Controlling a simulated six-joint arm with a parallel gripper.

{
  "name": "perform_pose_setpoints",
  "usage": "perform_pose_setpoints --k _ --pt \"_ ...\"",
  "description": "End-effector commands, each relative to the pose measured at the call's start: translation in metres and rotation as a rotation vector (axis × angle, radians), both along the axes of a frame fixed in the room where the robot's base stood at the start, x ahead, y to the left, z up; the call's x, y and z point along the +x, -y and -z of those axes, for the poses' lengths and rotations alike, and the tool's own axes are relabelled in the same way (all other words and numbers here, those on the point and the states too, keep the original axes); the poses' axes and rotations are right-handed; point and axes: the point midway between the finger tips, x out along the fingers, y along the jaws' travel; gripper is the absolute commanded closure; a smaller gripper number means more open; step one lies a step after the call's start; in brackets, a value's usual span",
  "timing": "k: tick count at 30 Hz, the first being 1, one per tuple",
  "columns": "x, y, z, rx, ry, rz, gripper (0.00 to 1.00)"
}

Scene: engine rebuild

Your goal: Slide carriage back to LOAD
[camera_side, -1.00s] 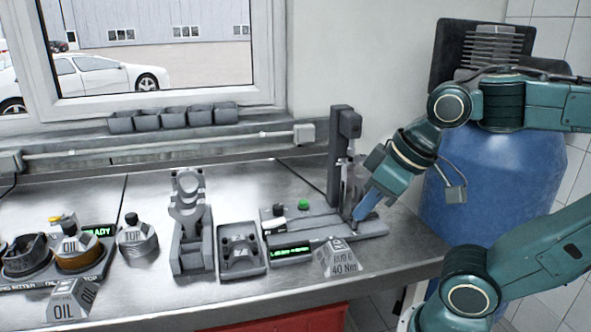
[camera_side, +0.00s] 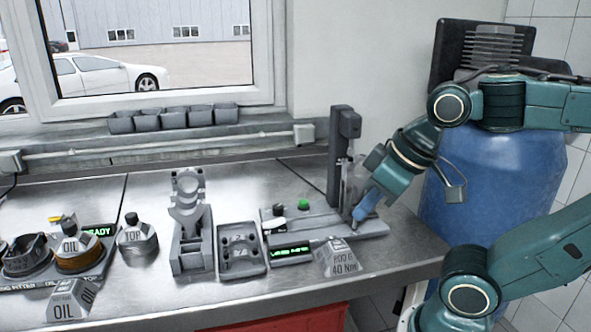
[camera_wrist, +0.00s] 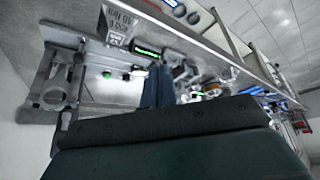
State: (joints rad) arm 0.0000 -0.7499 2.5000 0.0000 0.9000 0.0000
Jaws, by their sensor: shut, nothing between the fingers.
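The station (camera_side: 375,229) with a grey slide bed and upright column (camera_side: 337,160) stands at the right of the bench. The carriage area under the column is partly hidden by my arm in the side view, so the carriage's exact position cannot be told. My gripper (camera_side: 357,216) is shut with nothing in it, its blue tips pointing down at the bed near the column foot. In the wrist view my gripper (camera_wrist: 156,88) shows as blue fingers close together, with grey station parts (camera_wrist: 60,92) to the left. Whether the tips touch the carriage cannot be told.
A green-lit display (camera_side: 290,250), a green button (camera_side: 304,204) and a dark knob (camera_side: 278,209) sit on the station. The ROD torque block (camera_side: 340,258) stands in front. A small tray (camera_side: 240,262) and a grey fixture (camera_side: 190,240) stand to the left.

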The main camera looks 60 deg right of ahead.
Motion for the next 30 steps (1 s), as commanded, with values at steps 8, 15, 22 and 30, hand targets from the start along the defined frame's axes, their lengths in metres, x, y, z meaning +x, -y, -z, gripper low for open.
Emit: perform_pose_setpoints --k 8,15,22,30 --pt "0.004 0.004 -0.002 0.010 -0.013 0.040 0.55" --pt "0.023 0.025 -0.011 0.067 -0.081 0.250 0.55" --pt "0.050 0.064 -0.018 0.156 -0.174 0.581 0.55" --pt "0.075 0.124 -0.018 0.259 -0.272 0.990 0.55"
